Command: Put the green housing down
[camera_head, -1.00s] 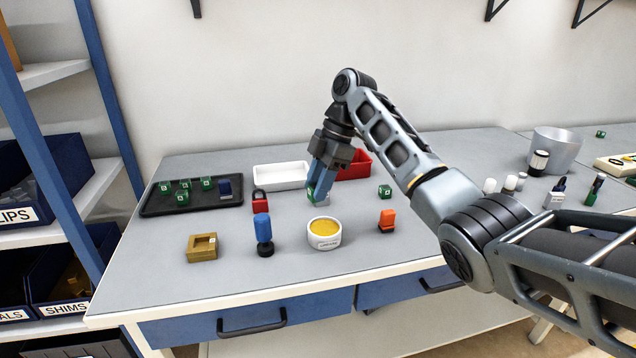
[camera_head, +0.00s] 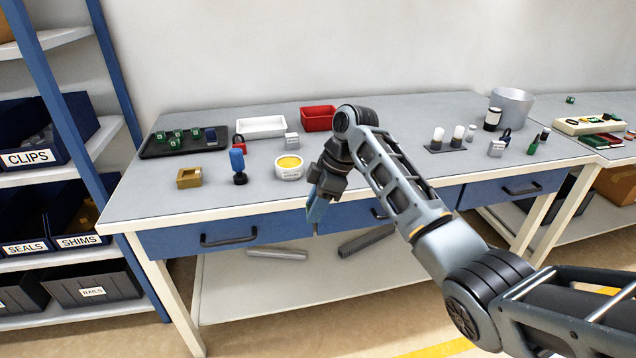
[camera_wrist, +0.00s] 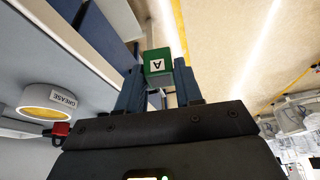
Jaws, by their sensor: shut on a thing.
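In the head view my gripper (camera_head: 316,222) points down in front of the table's front edge, apart from the tabletop. The held housing cannot be made out there. Several similar green housings (camera_head: 177,140) stand on the black tray (camera_head: 158,152) at the table's left.
The table (camera_head: 140,195) holds a grease tub (camera_head: 289,172), a blue-handled tool (camera_head: 238,165), a brass block (camera_head: 189,178), a white tray (camera_head: 261,131), a red bin (camera_head: 318,118) and a grey block (camera_head: 291,140). Bare tabletop lies left of the brass block.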

